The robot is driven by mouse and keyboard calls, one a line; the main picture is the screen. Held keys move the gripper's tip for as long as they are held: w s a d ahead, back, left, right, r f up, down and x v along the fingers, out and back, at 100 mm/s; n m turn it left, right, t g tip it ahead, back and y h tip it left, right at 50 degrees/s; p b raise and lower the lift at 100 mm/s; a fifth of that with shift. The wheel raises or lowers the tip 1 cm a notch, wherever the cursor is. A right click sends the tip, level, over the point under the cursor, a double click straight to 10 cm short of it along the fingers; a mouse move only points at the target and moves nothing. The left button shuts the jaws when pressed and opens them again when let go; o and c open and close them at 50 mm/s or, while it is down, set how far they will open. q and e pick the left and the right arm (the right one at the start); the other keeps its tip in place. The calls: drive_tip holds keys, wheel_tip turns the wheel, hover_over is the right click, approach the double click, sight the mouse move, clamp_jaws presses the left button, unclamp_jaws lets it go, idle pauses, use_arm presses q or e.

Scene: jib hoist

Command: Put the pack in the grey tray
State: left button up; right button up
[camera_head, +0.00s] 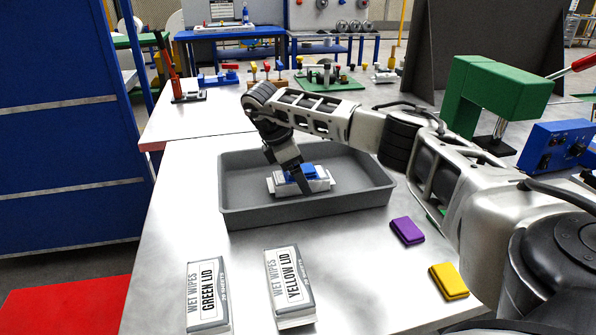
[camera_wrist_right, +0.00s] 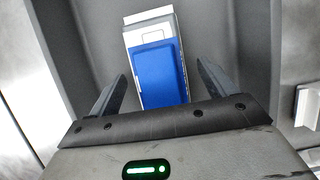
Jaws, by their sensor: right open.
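A white pack with a blue lid on it (camera_head: 318,185) lies flat inside the grey tray (camera_head: 310,211). In the right wrist view the same pack (camera_wrist_right: 148,35) lies ahead of my right gripper (camera_wrist_right: 161,85), with its blue lid (camera_wrist_right: 161,75) facing me. My right gripper (camera_head: 303,186) is inside the tray, over the pack. Its fingers are spread apart, one on each side of the lid's near end, with gaps visible. Part of the pack is hidden behind the gripper in the head view. My left gripper is out of view.
Two white wet wipes packs, labelled green lid (camera_head: 208,297) and yellow lid (camera_head: 289,285), lie in front of the tray. A purple lid (camera_head: 407,230) and a yellow lid (camera_head: 449,281) lie to the right. A blue box (camera_head: 556,146) stands at the right.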

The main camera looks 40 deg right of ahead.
drive_tip(key=v, duration=0.8)
drive_tip(key=shift+w+b, duration=0.1)
drive_tip(key=shift+b, duration=0.2)
use_arm(q)
drive_tip(key=p, duration=0.2)
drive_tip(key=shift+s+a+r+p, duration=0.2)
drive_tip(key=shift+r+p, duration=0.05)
drive_tip(key=shift+p, duration=0.1)
use_arm(e)
drive_tip(key=v, duration=0.8)
